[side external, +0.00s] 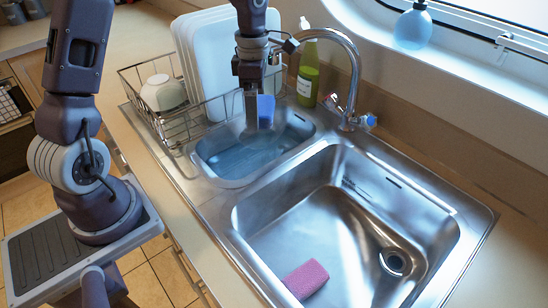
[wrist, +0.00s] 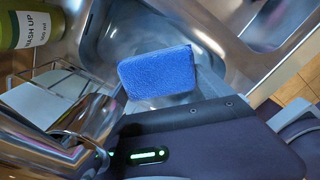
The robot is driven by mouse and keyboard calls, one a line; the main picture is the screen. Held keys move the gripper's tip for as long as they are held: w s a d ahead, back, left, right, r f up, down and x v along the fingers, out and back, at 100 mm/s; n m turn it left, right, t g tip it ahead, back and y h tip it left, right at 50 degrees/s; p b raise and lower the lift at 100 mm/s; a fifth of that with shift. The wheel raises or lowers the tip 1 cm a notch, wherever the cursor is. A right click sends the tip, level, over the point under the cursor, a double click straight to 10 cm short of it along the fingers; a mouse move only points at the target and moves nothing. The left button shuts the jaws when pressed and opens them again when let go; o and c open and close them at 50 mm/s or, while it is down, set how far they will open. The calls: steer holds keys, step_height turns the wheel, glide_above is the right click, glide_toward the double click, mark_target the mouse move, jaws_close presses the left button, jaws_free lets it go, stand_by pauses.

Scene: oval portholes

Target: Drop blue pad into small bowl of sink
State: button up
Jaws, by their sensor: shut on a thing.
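My gripper (side external: 258,112) is shut on the blue pad (side external: 266,110) and holds it above the small bowl (side external: 207,172) of the sink. The pad also shows in the wrist view (wrist: 157,74), upright-edged and blue, with the small bowl blurred behind it. The small bowl seems to hold some bluish water. The large bowl (side external: 340,215) of the sink lies to the right and nearer, with a pink pad (side external: 306,279) in it. The gripper's fingertips are partly hidden by the pad in the side view.
The tap (side external: 352,75) arches at the back, right of my gripper. A green bottle (side external: 308,75) stands behind the small bowl. The large bowl is mostly clear.

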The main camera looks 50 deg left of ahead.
steer(key=o, duration=1.1)
steer(key=shift+r, duration=3.6)
steer(key=s+m, duration=0.1)
steer(key=s+d+m, duration=0.1)
steer(key=s+m, duration=0.1)
steer(key=shift+s+d+f+g, duration=0.15)
steer(key=shift+s+f+g, duration=0.15)
steer(key=shift+s+f, duration=0.05)
steer(key=s+d+r+m+t, duration=0.2)
steer(key=s+m, duration=0.4)
steer(key=m, duration=0.2)
steer(key=s+d+r+m+t, duration=0.2)
steer(key=s+d+m, duration=0.1)
steer(key=s+m, duration=0.3)
steer(key=s+d+r+m+t, duration=0.2)
steer(key=s+d+r+m, duration=0.1)
steer(key=s+m, duration=0.4)
steer(key=shift+r+m, duration=0.1)
steer(key=shift+m, duration=1.4)
